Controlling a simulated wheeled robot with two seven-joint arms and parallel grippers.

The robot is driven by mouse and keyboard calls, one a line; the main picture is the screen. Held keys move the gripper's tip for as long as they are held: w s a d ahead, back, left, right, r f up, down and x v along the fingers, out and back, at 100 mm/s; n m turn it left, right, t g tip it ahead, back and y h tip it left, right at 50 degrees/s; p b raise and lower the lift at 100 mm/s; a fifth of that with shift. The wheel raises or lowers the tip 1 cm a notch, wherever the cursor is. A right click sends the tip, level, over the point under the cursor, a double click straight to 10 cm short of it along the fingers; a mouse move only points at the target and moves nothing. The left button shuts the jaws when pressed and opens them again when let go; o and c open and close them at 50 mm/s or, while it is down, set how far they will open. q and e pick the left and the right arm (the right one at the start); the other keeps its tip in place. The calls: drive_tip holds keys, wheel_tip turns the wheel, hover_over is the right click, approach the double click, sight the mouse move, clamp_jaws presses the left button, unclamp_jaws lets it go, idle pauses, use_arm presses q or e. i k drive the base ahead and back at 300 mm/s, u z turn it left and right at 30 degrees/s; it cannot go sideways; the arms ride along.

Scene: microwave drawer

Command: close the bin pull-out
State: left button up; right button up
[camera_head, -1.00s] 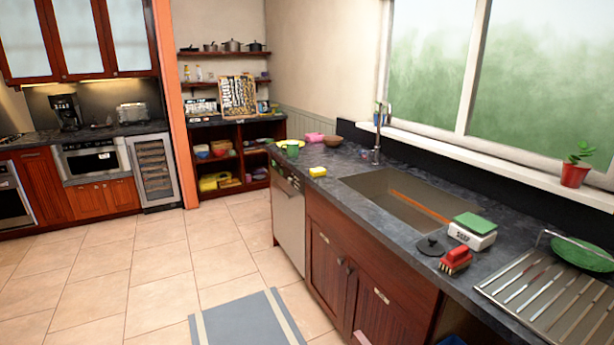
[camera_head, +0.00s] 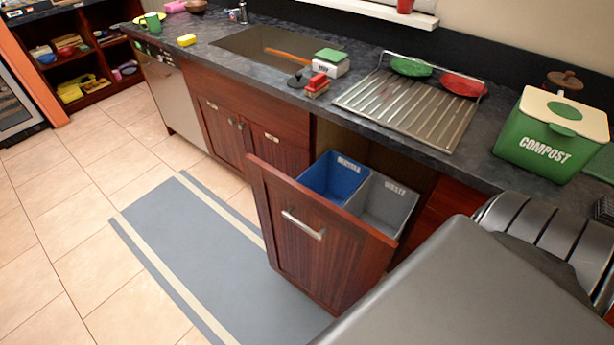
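The bin pull-out (camera_head: 305,240) stands open under the counter, its dark red wooden front panel well out from the cabinet. A metal bar handle (camera_head: 303,225) is on that front. Behind the panel sit a blue bin (camera_head: 333,177) and a grey bin (camera_head: 384,204) marked WASTE. A grey and black part of my own arm (camera_head: 480,290) fills the lower right corner, near the right side of the pull-out. Neither of my grippers is in view.
A grey striped mat (camera_head: 200,260) lies on the floor before the pull-out. The tiles at left are clear.

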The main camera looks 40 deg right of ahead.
sight(333, 232)
drive_tip(key=u, duration=0.35)
drive_tip(key=k, duration=0.75)
drive_tip(key=z, duration=0.55)
drive_tip(key=i, duration=0.85)
drive_tip(key=u, duration=0.2)
drive_tip(key=k, duration=0.65)
drive_tip(key=z, duration=1.15)
drive_tip(key=i, duration=0.5)
drive_tip(key=z, duration=0.05)
